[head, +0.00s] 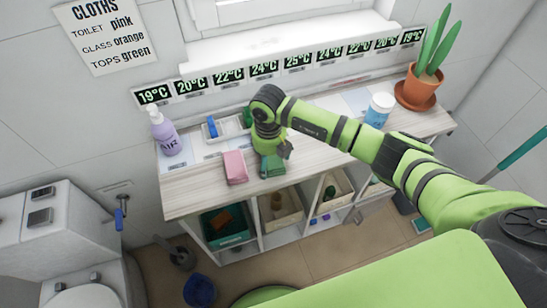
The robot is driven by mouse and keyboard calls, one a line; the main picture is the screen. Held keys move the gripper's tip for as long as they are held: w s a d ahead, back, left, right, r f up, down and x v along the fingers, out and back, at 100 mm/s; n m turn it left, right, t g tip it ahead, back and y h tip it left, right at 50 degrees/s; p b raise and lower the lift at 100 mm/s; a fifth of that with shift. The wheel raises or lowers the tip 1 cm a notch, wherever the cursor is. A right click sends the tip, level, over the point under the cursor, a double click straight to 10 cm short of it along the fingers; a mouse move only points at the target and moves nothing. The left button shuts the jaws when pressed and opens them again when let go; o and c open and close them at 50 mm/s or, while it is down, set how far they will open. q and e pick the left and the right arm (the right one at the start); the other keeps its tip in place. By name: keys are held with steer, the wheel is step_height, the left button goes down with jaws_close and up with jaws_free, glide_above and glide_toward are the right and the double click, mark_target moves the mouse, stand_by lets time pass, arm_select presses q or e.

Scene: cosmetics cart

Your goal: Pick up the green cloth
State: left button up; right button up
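The green cloth (272,166) is a small folded dark-green piece on the wooden top of the cart, near its front edge. My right gripper (281,151) reaches in from the right and points down directly over the cloth. It hides part of the cloth. A dark finger shows at the cloth's upper right edge. I cannot tell whether the fingers touch the cloth or how far apart they are. My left gripper is not in view.
A folded pink cloth (235,167) lies just left of the green one. Open shelves with bins are below.

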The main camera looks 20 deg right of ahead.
mark_target(272, 157)
steer(key=shift+w, duration=0.1)
steer(key=c, duration=0.4)
steer(key=shift+w+r, duration=0.1)
steer(key=shift+r, duration=0.2)
steer(key=r, duration=0.1)
steer(key=r+b, duration=0.2)
steer(key=shift+s+d+r, duration=0.3)
steer(key=shift+s, duration=0.05)
steer(key=s+d+r+b, duration=0.3)
steer(key=s+d+r, duration=0.2)
steer(key=s, duration=0.4)
steer(key=shift+s+d+r+b, duration=0.2)
steer(key=shift+d+r+b, duration=0.15)
steer(key=shift+r, duration=0.55)
